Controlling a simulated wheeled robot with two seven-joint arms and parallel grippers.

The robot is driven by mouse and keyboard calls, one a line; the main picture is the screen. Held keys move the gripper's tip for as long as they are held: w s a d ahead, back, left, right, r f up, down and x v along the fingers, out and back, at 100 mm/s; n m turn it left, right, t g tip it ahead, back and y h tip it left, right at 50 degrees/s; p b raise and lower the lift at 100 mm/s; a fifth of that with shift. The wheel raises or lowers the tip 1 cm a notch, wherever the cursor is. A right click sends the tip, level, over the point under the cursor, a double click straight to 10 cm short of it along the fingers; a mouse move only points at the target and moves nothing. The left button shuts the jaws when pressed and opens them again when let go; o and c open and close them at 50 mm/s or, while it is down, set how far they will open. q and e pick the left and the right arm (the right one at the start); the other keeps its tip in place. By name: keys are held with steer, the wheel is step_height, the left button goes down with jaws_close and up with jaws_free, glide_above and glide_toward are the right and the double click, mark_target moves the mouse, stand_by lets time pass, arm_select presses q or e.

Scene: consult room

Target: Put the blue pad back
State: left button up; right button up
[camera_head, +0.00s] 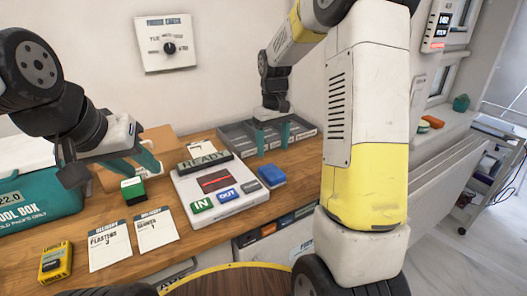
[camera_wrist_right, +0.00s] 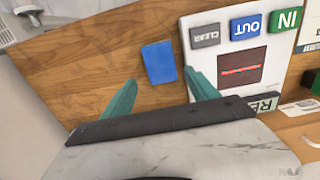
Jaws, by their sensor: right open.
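The blue pad (camera_head: 272,175) lies on the wooden counter, just right of the white console (camera_head: 222,187) with the IN, OUT and CLEAR keys. In the right wrist view the blue pad (camera_wrist_right: 158,62) lies flat beyond the fingertips, left of the console (camera_wrist_right: 240,85). My right gripper (camera_head: 272,138) is open and empty above the counter, behind the pad and in front of the grey tray; its teal fingers (camera_wrist_right: 162,90) show apart in the wrist view.
A grey compartment tray (camera_head: 238,136) stands against the wall. A teal cool box (camera_head: 40,215), two delivery cards (camera_head: 110,245) and a yellow box (camera_head: 56,262) are at the left. A cardboard box (camera_head: 158,140) stands behind the left gripper. The counter's front edge is near the pad.

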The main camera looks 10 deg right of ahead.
steer(key=s+r+m+t+y, duration=0.1)
steer(key=s+r+m+t, duration=0.15)
steer(key=s+r, duration=0.95)
steer(key=s+a+t+y, duration=0.1)
steer(key=s+a+t, duration=0.1)
steer(key=s, duration=1)
steer(key=shift+a+r+m+t, duration=0.15)
steer(key=shift+r+m+t, duration=0.3)
steer(key=shift+t, duration=0.4)
steer(key=shift+c, duration=0.2)
